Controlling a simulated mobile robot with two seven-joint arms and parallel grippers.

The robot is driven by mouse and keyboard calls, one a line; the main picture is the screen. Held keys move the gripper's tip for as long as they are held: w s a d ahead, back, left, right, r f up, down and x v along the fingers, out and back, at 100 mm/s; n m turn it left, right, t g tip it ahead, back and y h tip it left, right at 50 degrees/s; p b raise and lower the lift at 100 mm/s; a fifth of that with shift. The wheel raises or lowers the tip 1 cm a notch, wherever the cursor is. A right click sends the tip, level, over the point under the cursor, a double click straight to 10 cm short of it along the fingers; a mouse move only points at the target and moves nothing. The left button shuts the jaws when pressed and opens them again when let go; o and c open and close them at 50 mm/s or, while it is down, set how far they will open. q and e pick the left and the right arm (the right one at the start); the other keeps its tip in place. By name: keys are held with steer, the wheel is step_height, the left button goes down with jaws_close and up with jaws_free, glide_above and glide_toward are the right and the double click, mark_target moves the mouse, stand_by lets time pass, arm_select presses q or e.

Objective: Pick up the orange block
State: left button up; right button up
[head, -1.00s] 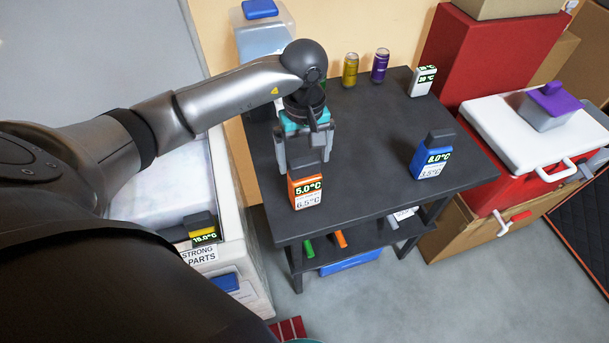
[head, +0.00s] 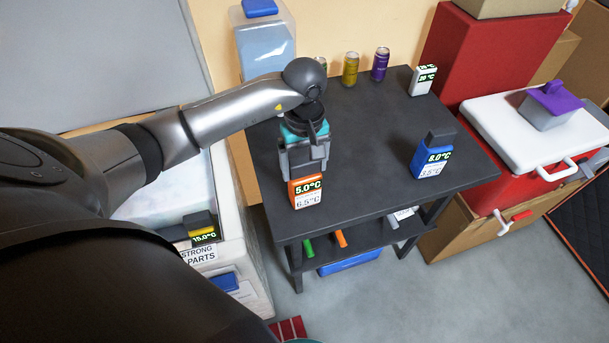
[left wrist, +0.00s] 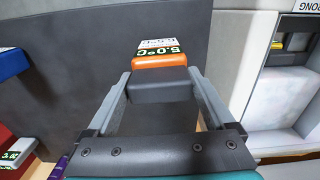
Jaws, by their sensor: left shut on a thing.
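The orange block (head: 305,192) is a small upright box with a dark top and a label reading 5.0°C and 6.5°C. It is at the front left of the dark table (head: 375,130) in the head view. My left gripper (head: 306,168) comes down on it from above and is shut on its dark top part. In the left wrist view the block's orange body (left wrist: 160,62) shows beyond its dark top, with a finger against each side. I cannot tell whether its base touches the table. My right gripper is not in view.
A blue block (head: 432,157) stands on the table to the right. A yellow can (head: 350,69), a purple can (head: 380,65) and a white block (head: 423,81) stand along the back. A white bin with a yellow block (head: 203,229) is at the left. The table's middle is clear.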

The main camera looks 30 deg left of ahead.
arm_select(q)
jaws_close()
steer(key=shift+r, duration=0.1)
